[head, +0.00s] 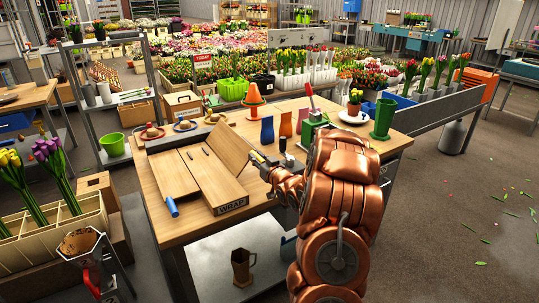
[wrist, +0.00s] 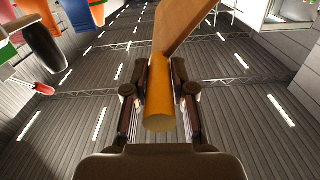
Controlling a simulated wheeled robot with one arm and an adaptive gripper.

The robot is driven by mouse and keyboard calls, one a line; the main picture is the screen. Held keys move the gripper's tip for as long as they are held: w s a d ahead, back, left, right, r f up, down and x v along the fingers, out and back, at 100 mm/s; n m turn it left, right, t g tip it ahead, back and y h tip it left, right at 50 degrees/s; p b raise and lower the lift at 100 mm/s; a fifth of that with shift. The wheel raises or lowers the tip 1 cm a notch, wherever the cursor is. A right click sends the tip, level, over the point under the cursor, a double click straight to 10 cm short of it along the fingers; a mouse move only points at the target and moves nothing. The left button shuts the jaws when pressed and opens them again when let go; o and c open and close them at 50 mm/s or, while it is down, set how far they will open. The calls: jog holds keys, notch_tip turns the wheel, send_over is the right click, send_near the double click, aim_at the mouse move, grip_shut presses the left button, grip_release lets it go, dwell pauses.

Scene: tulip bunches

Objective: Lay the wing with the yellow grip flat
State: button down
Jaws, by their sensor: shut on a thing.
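The wooden wing with the yellow grip (wrist: 160,90) shows in the head view as a tilted panel (head: 229,147) on the right side of the wrap board (head: 213,184). It stands raised at a slant, not flat. My gripper (head: 262,162) is at its right edge in the head view and covers the grip there. In the wrist view my gripper (wrist: 160,88) has its two fingers on either side of the yellow grip, shut on it. The wing's wood runs up from the grip. The other wing (head: 172,174), with a blue grip (head: 172,207), lies flat on the left.
A green vase (head: 383,120) and a white plate (head: 354,117) stand to the right.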

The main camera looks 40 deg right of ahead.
jog(key=shift+d+f, duration=0.15)
jog(key=shift+f, duration=0.15)
jog(key=c, duration=1)
grip_release()
jog(key=shift+s, duration=0.15)
jog(key=s, duration=0.4)
jog(key=s+a, duration=0.1)
jog(key=s, duration=0.2)
jog(key=s+a, duration=0.1)
jog(key=s, duration=0.3)
jog(key=shift+s, duration=0.35)
jog(key=shift+c, duration=0.3)
